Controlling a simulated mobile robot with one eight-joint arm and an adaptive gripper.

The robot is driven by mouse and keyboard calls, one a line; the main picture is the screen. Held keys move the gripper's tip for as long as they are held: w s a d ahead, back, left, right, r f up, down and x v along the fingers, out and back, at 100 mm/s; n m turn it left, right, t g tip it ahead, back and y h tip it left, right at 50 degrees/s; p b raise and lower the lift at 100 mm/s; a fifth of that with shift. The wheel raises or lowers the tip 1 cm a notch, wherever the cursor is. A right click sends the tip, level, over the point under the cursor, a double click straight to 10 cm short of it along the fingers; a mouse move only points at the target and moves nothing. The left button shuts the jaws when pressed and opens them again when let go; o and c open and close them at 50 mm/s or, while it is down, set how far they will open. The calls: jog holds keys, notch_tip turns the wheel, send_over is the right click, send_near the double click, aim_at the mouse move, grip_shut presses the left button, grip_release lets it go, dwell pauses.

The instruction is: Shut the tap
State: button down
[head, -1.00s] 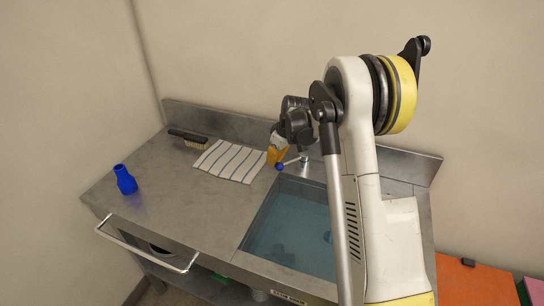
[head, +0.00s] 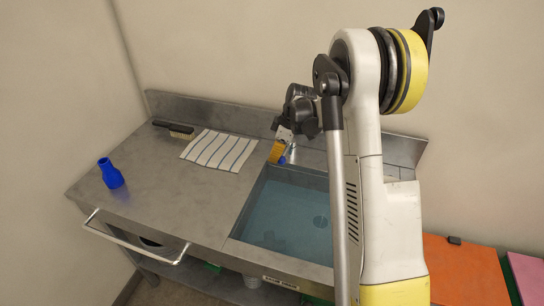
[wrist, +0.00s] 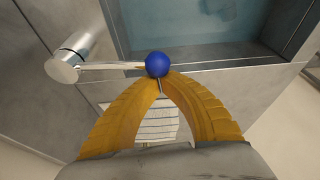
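The tap (wrist: 75,55) is a metal cylinder with a thin lever ending in a blue ball (wrist: 157,64). In the head view the tap (head: 293,150) stands at the back edge of the sink, partly hidden by my gripper, and the blue ball (head: 283,160) shows below the fingers. My gripper (wrist: 160,80) has yellow fingers whose tips come together right at the ball, with only a thin gap between them. The ball seems to sit against the tips, not between them. It also shows in the head view (head: 277,155). I cannot see whether water runs.
The sink basin (head: 285,215) holds bluish water. A striped cloth (head: 219,150), a brush (head: 178,131) and a blue bottle-shaped piece (head: 110,174) lie or stand on the metal counter (head: 170,205). A rail (head: 135,245) juts from the front.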

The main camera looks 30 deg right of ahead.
dwell(0.4)
jog(key=v, duration=1.2)
jog(key=s+a+r+m+t+h, duration=0.2)
jog(key=s+a+r+m, duration=0.4)
jog(key=s+a, duration=0.55)
jog(key=s+a+f+m+t, duration=0.1)
jog(key=s+a+m, duration=0.1)
jog(key=s, duration=0.5)
jog(key=s+a+m+t+b, duration=0.1)
jog(key=s+a+m, duration=0.1)
jog(key=s+a, duration=0.3)
jog(key=shift+s+f+t+h, duration=0.35)
jog(key=shift+s+t+h, duration=0.05)
jog(key=shift+s, duration=0.75)
